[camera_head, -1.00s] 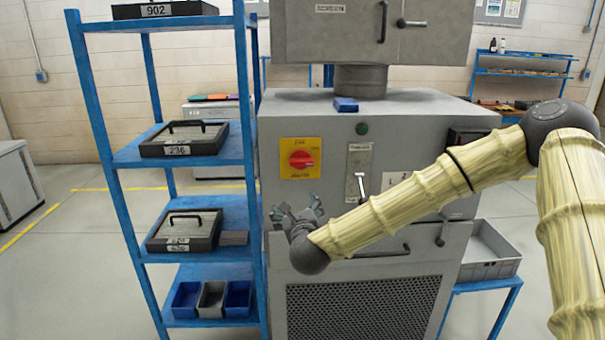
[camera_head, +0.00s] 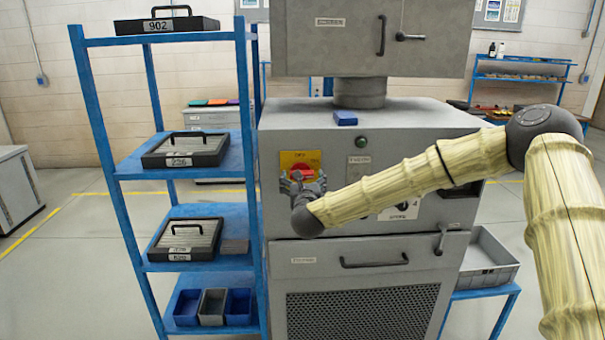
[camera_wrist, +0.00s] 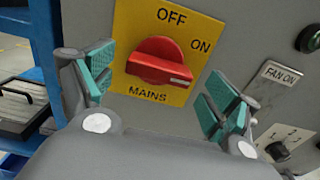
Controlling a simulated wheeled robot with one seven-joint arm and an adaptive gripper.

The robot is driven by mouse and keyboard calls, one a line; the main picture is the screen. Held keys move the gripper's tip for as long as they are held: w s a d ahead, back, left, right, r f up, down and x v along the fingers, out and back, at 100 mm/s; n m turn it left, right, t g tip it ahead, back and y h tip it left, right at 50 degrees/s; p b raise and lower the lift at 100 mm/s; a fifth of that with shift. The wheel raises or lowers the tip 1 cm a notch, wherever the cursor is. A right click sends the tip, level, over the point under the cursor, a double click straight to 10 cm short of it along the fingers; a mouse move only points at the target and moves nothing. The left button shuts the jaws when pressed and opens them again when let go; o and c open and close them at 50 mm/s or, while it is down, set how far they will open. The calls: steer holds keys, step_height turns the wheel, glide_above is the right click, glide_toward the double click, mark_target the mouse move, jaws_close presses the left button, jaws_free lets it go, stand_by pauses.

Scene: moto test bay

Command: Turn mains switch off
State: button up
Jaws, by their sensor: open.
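The mains switch is a red rotary knob (camera_wrist: 160,60) on a yellow plate (camera_wrist: 125,25) marked OFF at the top, ON at the right and MAINS below. A white mark shows on the knob's right end, on the ON side. In the head view the knob (camera_head: 301,171) and plate (camera_head: 288,158) are partly hidden by my gripper (camera_head: 303,183). My gripper is open and empty in front of the switch. In the wrist view its teal-padded fingers (camera_wrist: 160,87) stand to the left and right of the knob, with no visible contact.
The grey machine (camera_head: 400,120) carries the switch, a green button (camera_head: 361,142) and a FAN ON label (camera_wrist: 279,74) above a small black knob (camera_wrist: 277,151). A blue shelf rack (camera_head: 105,130) with black cases stands close on the left. A grey tray (camera_head: 487,262) is at the right.

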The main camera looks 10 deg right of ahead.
steer(key=shift+w+d, duration=0.1)
steer(key=shift+w, duration=0.7)
steer(key=c, duration=1)
steer(key=shift+f+n+b, duration=0.15)
steer(key=shift+n+b, duration=0.15)
steer(key=shift+b, duration=0.05)
steer(key=n+b, duration=0.3)
steer(key=n, duration=0.2)
steer(key=n+b, duration=0.4)
steer(key=n, duration=0.2)
steer(key=n+b, duration=0.4)
steer(key=n, duration=0.2)
steer(key=shift+r, duration=0.25)
steer(key=shift+n, duration=0.4)
